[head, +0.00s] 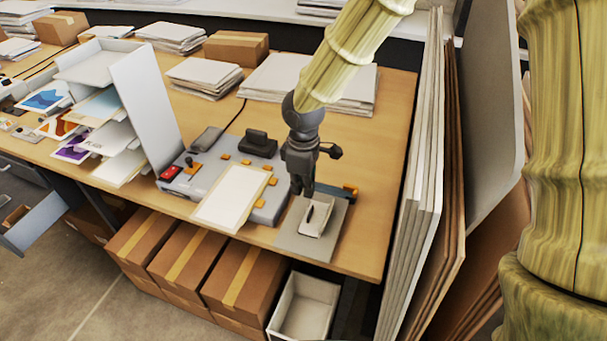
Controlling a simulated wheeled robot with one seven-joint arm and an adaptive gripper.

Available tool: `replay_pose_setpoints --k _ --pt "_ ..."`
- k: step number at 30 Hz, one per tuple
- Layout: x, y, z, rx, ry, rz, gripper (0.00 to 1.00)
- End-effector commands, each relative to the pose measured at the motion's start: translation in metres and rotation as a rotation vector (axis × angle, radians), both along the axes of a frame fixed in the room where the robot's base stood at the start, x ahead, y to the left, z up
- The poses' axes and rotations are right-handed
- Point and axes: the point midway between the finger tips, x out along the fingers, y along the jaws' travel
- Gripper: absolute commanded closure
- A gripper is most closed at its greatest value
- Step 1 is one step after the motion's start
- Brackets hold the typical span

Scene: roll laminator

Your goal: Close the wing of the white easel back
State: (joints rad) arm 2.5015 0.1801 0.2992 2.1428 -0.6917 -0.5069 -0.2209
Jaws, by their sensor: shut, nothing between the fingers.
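The white easel back (325,220) lies near the front edge of the table, on a flat grey board (292,241). A raised white part with a dark gap beside it shows on the easel back; it looks like the wing standing partly up, but its exact angle is too small to tell. My gripper (302,192) points down, shut and empty, just above and behind the left end of the easel back. I cannot tell whether its fingertips touch the wing. The fingers hide part of the board behind them.
A grey laminator (215,158) with a cream sheet (232,197) stands left of my gripper. A tall white panel (146,105) and a sheet rack are further left. Paper stacks (275,78) lie behind. Upright boards (418,190) stand beyond the table's right edge. The tabletop right of the easel back is clear.

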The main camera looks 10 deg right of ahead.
Motion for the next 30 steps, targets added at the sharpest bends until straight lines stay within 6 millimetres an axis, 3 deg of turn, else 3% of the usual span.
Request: replay_pose_setpoints --k 9,18,30 --pt "-0.001 0.001 -0.037 -0.001 0.003 0.002 1.00" --pt "-0.019 -0.027 -0.044 0.001 0.001 0.001 1.00" --pt "-0.022 -0.032 -0.048 0.001 0.000 0.001 1.00"
